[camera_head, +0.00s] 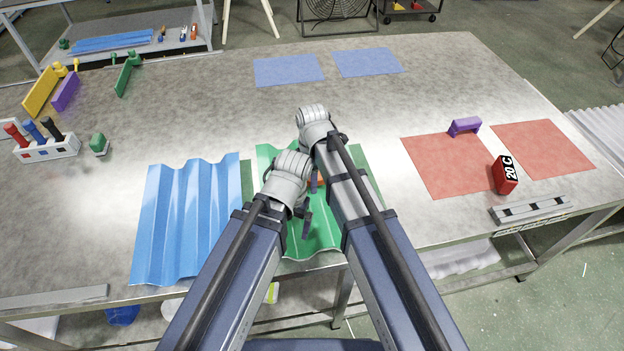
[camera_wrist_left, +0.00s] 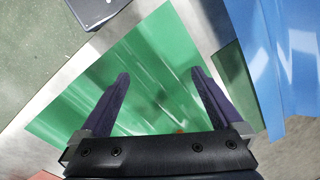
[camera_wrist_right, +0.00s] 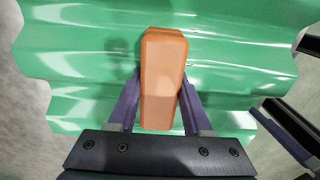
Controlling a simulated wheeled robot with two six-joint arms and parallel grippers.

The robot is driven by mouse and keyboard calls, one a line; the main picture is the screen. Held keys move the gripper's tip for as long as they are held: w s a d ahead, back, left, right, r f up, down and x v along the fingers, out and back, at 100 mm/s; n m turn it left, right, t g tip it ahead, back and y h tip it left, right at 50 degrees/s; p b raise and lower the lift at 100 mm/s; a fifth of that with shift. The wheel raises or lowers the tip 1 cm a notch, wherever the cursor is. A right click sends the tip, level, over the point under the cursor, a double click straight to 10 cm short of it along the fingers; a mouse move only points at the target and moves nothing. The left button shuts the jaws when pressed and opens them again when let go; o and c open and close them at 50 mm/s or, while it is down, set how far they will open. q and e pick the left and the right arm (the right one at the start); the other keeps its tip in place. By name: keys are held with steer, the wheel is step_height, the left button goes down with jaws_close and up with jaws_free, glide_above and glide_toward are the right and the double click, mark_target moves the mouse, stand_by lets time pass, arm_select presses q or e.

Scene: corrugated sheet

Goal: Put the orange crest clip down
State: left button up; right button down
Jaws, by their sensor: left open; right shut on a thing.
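The orange crest clip (camera_wrist_right: 163,75) is a long block between the fingers of my right gripper (camera_wrist_right: 160,95), over the green corrugated sheet (camera_wrist_right: 80,60). I cannot tell whether the clip touches the sheet. In the head view only a sliver of orange shows between my arms; the rest is hidden. My left gripper (camera_wrist_left: 160,76) is open and empty above the near part of the green sheet, which also shows in the head view (camera_head: 325,235).
A blue corrugated sheet (camera_head: 190,220) lies left of the green one. At right are red mats (camera_head: 440,175), a purple clip (camera_head: 464,126), a red 20 C block (camera_head: 505,174) and a grey bar (camera_head: 530,209). Blue mats (camera_head: 288,70) lie at the back. The table between is clear.

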arm_select(q)
steer(key=shift+s+f, duration=0.15)
steer(key=shift+f, duration=0.25)
arm_select(e)
steer(key=shift+s+f, duration=0.35)
arm_select(q)
steer(key=shift+b, duration=0.3)
arm_select(e)
steer(key=shift+c, duration=1.7)
jaws_free()
steer(key=shift+s, duration=0.2)
arm_select(q)
steer(key=shift+w+r+p, duration=0.2)
steer(key=shift+r+p, duration=0.3)
steer(key=shift+p, duration=0.15)
arm_select(e)
steer(key=shift+w+r, duration=0.15)
steer(key=shift+r, duration=0.3)
arm_select(q)
step_height(320, 180, up, 12)
steer(key=p, duration=1.2)
arm_select(e)
steer(key=r, duration=1.2)
steer(key=shift+w+r, duration=0.1)
steer(key=shift+w, duration=0.3)
